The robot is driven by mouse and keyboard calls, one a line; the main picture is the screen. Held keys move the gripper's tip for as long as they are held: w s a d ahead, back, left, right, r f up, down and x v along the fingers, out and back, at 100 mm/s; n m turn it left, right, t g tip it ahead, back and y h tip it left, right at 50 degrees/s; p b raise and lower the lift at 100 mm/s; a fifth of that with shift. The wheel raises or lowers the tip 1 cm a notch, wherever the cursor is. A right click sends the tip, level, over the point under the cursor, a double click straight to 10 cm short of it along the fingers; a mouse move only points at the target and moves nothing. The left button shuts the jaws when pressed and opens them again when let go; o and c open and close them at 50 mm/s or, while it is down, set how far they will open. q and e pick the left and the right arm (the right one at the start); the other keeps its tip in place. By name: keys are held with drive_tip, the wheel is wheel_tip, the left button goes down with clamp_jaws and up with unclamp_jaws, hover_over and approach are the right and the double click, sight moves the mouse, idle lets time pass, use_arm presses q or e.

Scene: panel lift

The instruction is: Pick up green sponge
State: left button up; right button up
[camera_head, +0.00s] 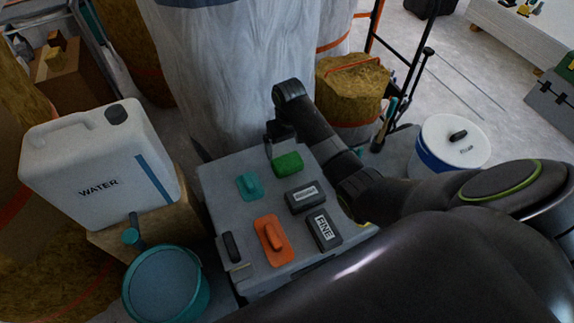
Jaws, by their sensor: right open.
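The green sponge (288,164) lies near the far edge of a grey work surface (213,190), right of a small teal tool. My right gripper (278,150) is just above and beside the sponge's far left end, with its arm reaching in from the right. The gripper is open, and its fingers look small and dark from here. I cannot tell whether a finger touches the sponge. My left gripper does not show.
On the surface are a teal tool (249,186), an orange float (273,239), a dark block (305,197) and a block marked FINE (323,230). A white water jug (97,165) and a teal bucket (166,285) stand left. A white lidded bucket (451,142) stands right.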

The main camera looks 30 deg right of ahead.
sight(287, 161)
wheel_tip(287, 161, down, 3)
drive_tip(key=shift+r, duration=0.2)
drive_tip(key=f+b, duration=0.1)
drive_tip(key=f, duration=0.3)
drive_tip(key=shift+a+f, duration=0.15)
drive_tip(key=shift+a, duration=0.05)
drive_tip(key=shift+f, duration=0.4)
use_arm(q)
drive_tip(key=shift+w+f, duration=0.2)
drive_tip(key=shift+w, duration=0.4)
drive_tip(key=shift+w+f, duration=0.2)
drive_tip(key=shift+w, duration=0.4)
use_arm(e)
drive_tip(key=c, duration=0.8)
drive_tip(key=shift+r, duration=0.1)
